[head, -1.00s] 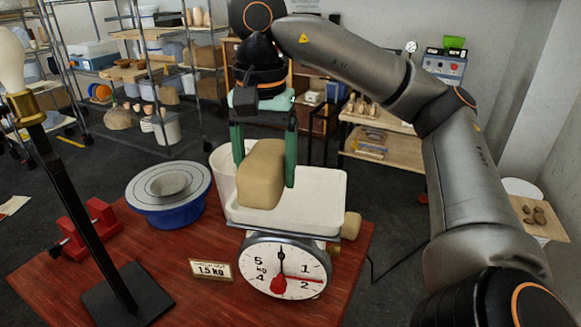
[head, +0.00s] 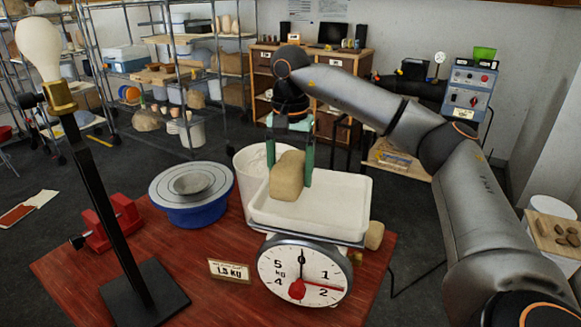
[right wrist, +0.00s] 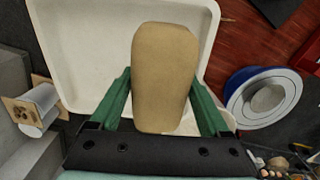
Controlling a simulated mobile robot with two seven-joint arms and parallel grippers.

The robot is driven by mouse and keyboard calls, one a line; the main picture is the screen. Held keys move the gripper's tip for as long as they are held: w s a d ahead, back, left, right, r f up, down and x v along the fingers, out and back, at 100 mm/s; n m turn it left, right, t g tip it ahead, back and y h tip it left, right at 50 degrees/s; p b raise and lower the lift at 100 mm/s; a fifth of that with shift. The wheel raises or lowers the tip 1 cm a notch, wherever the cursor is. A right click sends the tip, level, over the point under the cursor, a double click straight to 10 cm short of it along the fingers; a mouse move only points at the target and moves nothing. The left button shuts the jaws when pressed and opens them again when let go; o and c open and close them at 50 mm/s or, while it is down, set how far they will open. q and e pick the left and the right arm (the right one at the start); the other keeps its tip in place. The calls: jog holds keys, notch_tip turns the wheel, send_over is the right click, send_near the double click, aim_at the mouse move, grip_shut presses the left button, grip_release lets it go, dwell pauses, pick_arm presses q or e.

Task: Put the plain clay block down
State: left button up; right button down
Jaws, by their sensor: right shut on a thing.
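The plain clay block (head: 287,176), tan with rounded edges, is between the green fingers of my right gripper (head: 290,167). The gripper is shut on it from above. The block is over the left part of the white tray (head: 335,208) on the dial scale (head: 303,274). I cannot tell whether its underside touches the tray. In the right wrist view the block (right wrist: 164,78) stands lengthwise between the fingers, with the pan around it. My left gripper is not in view.
A white bucket (head: 246,172) stands behind the tray. A smaller clay piece (head: 374,235) is at the scale's right. A blue banding wheel (head: 192,210), red clamp (head: 112,222), lamp stand (head: 100,200) and 1.5 KG sign (head: 229,270) are on the red table (head: 215,305).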

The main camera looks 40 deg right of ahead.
aim_at(290, 159)
jog(key=shift+w+d+f, duration=0.1)
jog(key=shift+f, duration=0.8)
jog(key=shift+w+d+f, duration=0.1)
jog(key=shift+f, duration=0.75)
jog(key=shift+c, duration=1.5)
grip_release()
jog(key=shift+f, duration=0.3)
jog(key=o, duration=0.3)
jog(key=shift+r, duration=0.1)
notch_tip(290, 159, up, 12)
jog(key=shift+f+p, duration=0.25)
jog(key=shift+p, duration=0.65)
jog(key=shift+r, duration=0.4)
